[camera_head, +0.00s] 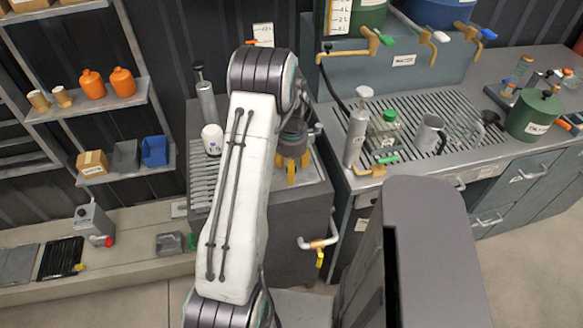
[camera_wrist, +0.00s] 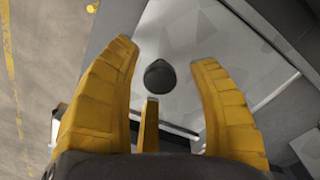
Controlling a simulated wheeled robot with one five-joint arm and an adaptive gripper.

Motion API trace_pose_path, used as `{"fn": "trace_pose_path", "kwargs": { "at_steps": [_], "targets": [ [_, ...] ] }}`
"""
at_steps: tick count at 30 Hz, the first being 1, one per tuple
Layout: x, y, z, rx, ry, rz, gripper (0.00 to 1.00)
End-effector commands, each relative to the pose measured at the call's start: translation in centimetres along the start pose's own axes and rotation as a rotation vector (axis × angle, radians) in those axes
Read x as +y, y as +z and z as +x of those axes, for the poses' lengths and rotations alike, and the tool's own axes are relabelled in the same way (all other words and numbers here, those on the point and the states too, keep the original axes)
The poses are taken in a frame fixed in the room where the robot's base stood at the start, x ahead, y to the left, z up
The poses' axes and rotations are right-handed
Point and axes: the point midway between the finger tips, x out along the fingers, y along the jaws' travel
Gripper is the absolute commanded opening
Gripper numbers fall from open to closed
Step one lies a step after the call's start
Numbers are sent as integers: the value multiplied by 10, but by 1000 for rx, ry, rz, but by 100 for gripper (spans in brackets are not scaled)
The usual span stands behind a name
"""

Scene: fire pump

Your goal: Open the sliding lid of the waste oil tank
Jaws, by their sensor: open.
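The waste oil tank appears to be the dark grey box (camera_head: 275,225) below my gripper, with a grated top on its left; I see no readable label on it. A tap with a yellow tag (camera_head: 318,243) is on its front right. My gripper (camera_head: 291,168) points down over the tank's right top, its yellow fingers apart. In the wrist view, my open gripper (camera_wrist: 165,56) has a dark round knob (camera_wrist: 160,76) between its fingers. The knob is on a pale grey, flat lid surface (camera_wrist: 190,35). I cannot tell whether the fingers touch the knob. My arm hides part of the tank.
A grated workbench (camera_head: 440,105) on the right holds a metal pump bottle (camera_head: 358,130), a jug (camera_head: 429,133) and a green canister (camera_head: 534,115). A white bottle (camera_head: 212,139) stands left of my arm. Shelves (camera_head: 90,110) with orange bottles are at left.

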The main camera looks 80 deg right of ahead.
Motion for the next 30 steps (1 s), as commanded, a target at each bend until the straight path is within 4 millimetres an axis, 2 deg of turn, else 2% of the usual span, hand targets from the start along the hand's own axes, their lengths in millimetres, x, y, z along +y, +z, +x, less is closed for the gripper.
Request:
{"fn": "trace_pose_path", "kwargs": {
  "at_steps": [4, 23, 30],
  "targets": [
    [0, 0, 0, 0, 0, 0, 58],
    [0, 0, 0, 0, 0, 0, 1],
    [0, 0, 0, -1, 0, 0, 0]
  ]
}}
